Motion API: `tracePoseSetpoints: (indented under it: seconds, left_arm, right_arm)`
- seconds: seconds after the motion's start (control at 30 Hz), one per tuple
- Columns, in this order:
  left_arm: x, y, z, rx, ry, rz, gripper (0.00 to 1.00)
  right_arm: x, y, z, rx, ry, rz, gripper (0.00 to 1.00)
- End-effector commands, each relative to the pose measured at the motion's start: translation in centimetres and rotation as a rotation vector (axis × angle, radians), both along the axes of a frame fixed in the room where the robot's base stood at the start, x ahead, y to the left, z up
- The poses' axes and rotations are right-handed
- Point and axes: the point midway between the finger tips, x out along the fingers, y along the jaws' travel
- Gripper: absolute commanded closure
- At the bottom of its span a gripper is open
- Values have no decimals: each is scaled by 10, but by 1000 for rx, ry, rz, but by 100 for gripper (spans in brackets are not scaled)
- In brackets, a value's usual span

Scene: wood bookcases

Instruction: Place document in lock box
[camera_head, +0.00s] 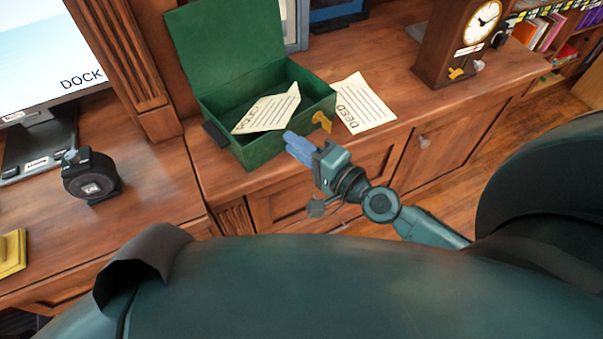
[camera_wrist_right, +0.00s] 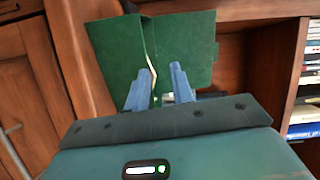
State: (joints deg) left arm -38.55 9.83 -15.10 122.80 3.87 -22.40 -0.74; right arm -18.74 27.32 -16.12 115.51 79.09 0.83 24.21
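The green lock box (camera_head: 262,150) stands on the wooden cabinet with its lid (camera_head: 228,45) raised. A cream document (camera_head: 268,108) rests tilted in the box, partly over its front and left edges. A second sheet marked DEED (camera_head: 364,104) lies flat on the cabinet to the right of the box. My right gripper (camera_head: 297,148) is just in front of the box's front right side. In the right wrist view its fingers (camera_wrist_right: 158,88) are apart, with the box (camera_wrist_right: 190,45) and a thin pale edge beyond them; I see nothing held. My left gripper is out of view.
A gold key-like piece (camera_head: 321,121) is at the box's right front. A wooden clock (camera_head: 452,45) stands at the right, a monitor (camera_head: 45,50) at the left. A black round device (camera_head: 91,178) sits on the lower desk. The cabinet top between DEED and clock is clear.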

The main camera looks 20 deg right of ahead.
Motion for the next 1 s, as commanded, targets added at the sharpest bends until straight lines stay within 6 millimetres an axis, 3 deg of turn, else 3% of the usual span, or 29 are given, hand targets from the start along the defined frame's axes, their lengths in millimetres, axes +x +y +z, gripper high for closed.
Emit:
tracePoseSetpoints:
  seconds: [0.23, 0.5, 0.7, 1.0]
  left_arm:
    - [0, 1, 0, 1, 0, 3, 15]
    - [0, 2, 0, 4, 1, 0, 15]
    - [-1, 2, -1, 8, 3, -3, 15]
    - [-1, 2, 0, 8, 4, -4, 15]
  right_arm:
    - [-57, 42, -44, -580, -98, 131, 76]
    - [-106, 47, -91, -1211, -131, 270, 76]
    - [-118, 42, -101, -1384, -124, 312, 76]
    - [-118, 41, -100, -1393, -125, 314, 76]
